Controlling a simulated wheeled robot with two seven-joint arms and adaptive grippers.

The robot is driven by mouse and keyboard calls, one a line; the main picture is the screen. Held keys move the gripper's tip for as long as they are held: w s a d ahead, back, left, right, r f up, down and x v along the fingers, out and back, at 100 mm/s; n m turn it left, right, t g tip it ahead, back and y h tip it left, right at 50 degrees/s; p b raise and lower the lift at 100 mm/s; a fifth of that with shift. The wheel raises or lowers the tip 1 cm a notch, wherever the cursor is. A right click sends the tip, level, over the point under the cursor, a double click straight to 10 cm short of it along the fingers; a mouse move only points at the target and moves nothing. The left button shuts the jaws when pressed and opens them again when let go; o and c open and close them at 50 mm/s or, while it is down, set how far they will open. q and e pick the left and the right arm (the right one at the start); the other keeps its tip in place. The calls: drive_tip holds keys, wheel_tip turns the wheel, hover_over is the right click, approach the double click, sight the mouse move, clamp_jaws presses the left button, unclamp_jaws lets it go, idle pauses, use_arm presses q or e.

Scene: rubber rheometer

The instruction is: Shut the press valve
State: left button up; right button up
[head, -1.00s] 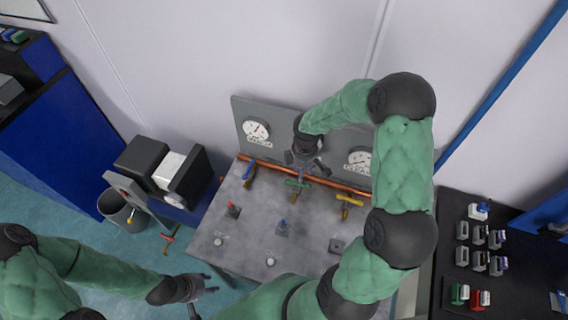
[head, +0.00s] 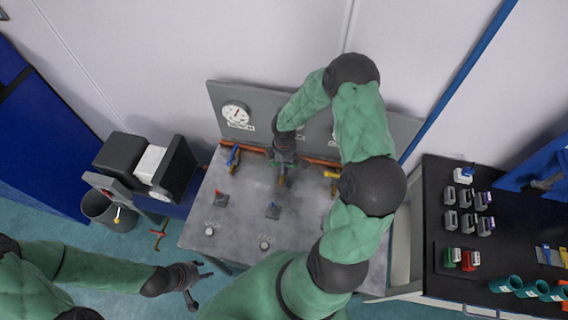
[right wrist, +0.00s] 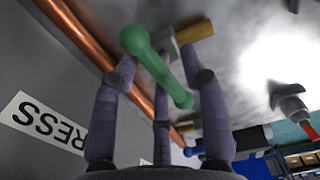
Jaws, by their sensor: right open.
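The green valve handle (right wrist: 157,66) shows large in the right wrist view, a bar with rounded ends on a brass stem, beside the copper pipe (right wrist: 82,38) and a label reading PRESS (right wrist: 45,122). My right gripper (right wrist: 165,85) is open, with its fingers spread around the green handle. I cannot tell whether they touch it. In the head view my right gripper (head: 285,165) is over the middle valve and hides most of that handle. My left gripper (head: 202,282) is open and empty at the lower left, off the bench's front edge.
A blue-handled valve (head: 233,156) and a yellow-handled valve (head: 332,175) flank the middle one. A gauge panel (head: 222,97) stands behind. Red (head: 219,195) and blue (head: 273,207) switches sit on the bench (head: 244,195). A black side table (head: 425,212) stands right.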

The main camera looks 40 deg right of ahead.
clamp_jaws()
drive_tip(key=shift+f+m+b, duration=0.15)
drive_tip(key=shift+m+b, duration=0.25)
drive_tip(key=shift+b, duration=0.15)
drive_tip(key=shift+m, duration=0.3)
unclamp_jaws()
drive_tip(key=shift+r, duration=0.2)
wheel_tip(320, 180, up, 12)
